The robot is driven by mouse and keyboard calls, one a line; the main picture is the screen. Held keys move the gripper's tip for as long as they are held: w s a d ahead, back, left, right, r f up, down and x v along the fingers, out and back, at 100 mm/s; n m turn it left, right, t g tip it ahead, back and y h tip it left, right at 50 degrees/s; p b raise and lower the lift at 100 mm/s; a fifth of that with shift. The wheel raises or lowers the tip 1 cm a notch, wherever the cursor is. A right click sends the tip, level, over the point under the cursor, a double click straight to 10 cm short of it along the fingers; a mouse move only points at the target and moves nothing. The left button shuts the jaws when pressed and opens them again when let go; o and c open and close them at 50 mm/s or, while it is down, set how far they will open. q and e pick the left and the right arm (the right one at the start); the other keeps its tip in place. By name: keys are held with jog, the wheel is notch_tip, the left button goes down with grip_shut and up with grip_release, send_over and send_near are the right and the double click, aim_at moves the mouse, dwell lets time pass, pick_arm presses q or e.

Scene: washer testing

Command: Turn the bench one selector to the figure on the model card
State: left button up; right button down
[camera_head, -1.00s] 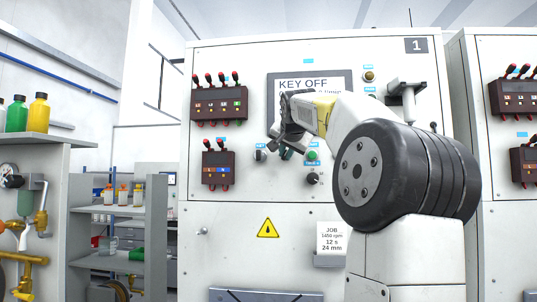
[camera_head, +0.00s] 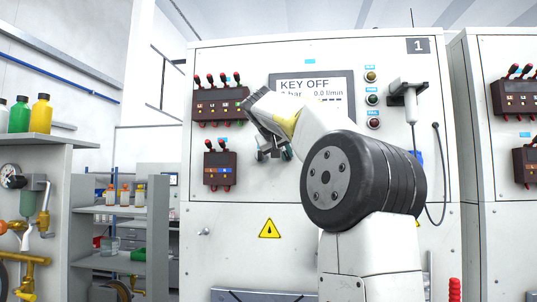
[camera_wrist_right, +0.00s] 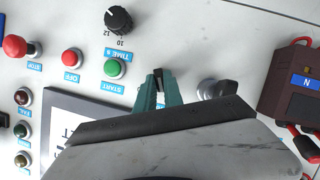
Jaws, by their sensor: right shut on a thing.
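The black TIME s selector knob (camera_wrist_right: 118,20) is on the bench one panel in the right wrist view, with figures 10 and 12 beside it; its exact setting is unclear. My right arm hides it in the head view. The model card is also hidden there. My right gripper (camera_head: 272,154) is in front of the panel, left of the arm. In the wrist view its teal fingers (camera_wrist_right: 158,90) are shut on a small dark thing, mostly hidden. They are apart from the selector, between it and a silver key switch (camera_wrist_right: 214,90). My left gripper is not in view.
The display (camera_head: 318,88) reads KEY OFF. The green START button (camera_wrist_right: 114,69) and red OFF button (camera_wrist_right: 72,58) are near the selector, with a red STOP button (camera_wrist_right: 15,45) beyond. Dark socket boxes (camera_head: 217,168) with levers are left of my gripper.

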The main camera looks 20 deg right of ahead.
jog(key=shift+a+f+n+h, duration=0.15)
jog(key=shift+n+h, duration=0.75)
jog(key=shift+n, duration=0.5)
jog(key=c, duration=1.5)
grip_release()
jog(key=shift+o, duration=0.2)
jog(key=v, duration=0.7)
jog(key=shift+s+a, duration=0.2)
jog(key=shift+a, duration=0.1)
